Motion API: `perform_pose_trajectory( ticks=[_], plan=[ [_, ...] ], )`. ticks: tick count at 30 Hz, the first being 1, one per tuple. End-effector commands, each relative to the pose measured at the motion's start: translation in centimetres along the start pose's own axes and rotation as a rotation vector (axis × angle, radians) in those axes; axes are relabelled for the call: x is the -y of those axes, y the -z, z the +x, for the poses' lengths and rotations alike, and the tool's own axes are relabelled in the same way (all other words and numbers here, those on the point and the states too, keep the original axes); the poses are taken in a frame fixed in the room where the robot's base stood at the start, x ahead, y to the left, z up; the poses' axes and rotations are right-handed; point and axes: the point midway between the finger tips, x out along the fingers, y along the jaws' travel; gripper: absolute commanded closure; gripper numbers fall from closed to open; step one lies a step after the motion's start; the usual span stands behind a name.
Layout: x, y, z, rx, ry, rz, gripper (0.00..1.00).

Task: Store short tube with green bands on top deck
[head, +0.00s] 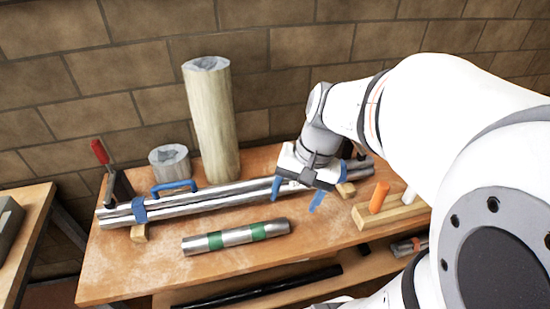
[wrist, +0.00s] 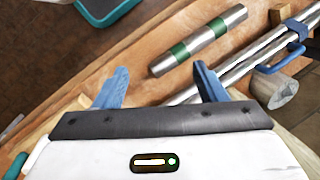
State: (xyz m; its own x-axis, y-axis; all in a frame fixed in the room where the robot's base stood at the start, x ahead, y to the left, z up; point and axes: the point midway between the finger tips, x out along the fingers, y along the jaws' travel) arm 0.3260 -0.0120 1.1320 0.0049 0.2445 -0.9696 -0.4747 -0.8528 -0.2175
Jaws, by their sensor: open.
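The short silver tube with green bands (head: 222,240) lies on the wooden bench top (head: 130,270), near its front edge. It also shows in the wrist view (wrist: 205,38), lying beyond my fingers. My gripper (head: 296,198) has blue fingers and is open and empty. It is to the right of the tube and higher, near the long silver tubes. In the wrist view the gripper (wrist: 160,85) has its fingers wide apart with nothing between them. I cannot tell which surface is the top deck; the bench top is the uppermost one in view.
Long silver tubes (head: 225,199) with a blue handle (head: 174,186) lie behind the short tube on wooden blocks. A tall pale cylinder (head: 213,125) and short grey cylinder (head: 170,164) stand behind them. A wooden block with an orange peg (head: 379,197) is at right. A lower shelf holds a black rod (head: 265,287).

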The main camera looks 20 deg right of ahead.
Motion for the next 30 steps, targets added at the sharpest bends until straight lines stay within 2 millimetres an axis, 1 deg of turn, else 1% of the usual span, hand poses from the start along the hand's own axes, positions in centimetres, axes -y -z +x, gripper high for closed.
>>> perform_pose_trajectory(
  ticks=[1,3,5,6,9,12,15,18,21,30],
  plan=[
    [-0.7,1.3,2.8,0.074,0.030,0.104,0.35],
    [-1.0,2.6,4.9,0.167,0.077,0.239,0.35],
    [-1.3,3.9,6.7,0.246,0.121,0.355,0.35],
    [-1.6,4.7,7.9,0.299,0.150,0.431,0.35],
    [-2.5,7.1,10.7,0.428,0.230,0.615,0.35],
    [-3.4,9.4,13.1,0.544,0.309,0.775,0.35],
    [-4.4,11.3,14.8,0.637,0.375,0.899,0.35],
    [-5.1,12.7,15.9,0.699,0.424,0.979,0.35],
    [-5.6,13.4,16.4,0.732,0.452,1.023,0.35],
    [-5.7,13.7,16.4,0.746,0.463,1.040,0.35]
  ],
)
